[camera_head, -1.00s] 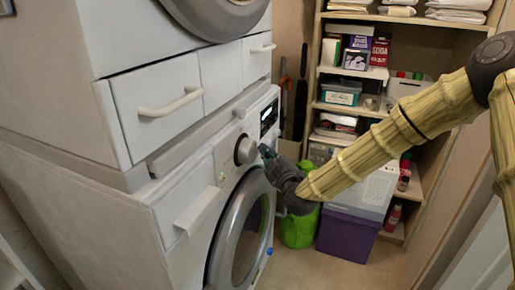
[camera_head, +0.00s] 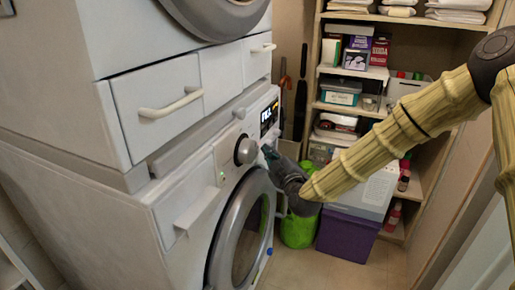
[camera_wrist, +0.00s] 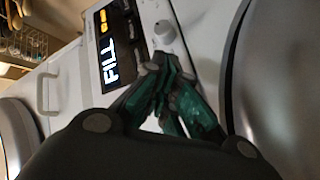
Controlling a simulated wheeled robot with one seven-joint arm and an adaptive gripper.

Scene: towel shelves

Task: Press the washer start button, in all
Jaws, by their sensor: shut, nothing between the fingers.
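The white front-loading washer (camera_head: 157,205) is the lower machine at the left. Its large dial (camera_head: 246,150) and lit display (camera_head: 268,117) face right. The display (camera_wrist: 109,59) reads "FILL" in the wrist view. My gripper (camera_head: 266,150) is at the control panel, just right of the dial and below the display. In the wrist view its green-tipped fingers (camera_wrist: 163,66) are closed together, empty, beside the panel. A round pale knob or button (camera_wrist: 164,32) shows just beyond them. I cannot tell which control is the start button, or whether the fingertips touch the panel.
The grey washer door (camera_head: 236,232) is just below my gripper. A second machine with drawers (camera_head: 158,105) stands above. Shelves (camera_head: 345,108) with boxes, a purple bin (camera_head: 346,235) and a green container (camera_head: 298,230) are behind. Some floor (camera_head: 320,272) is clear.

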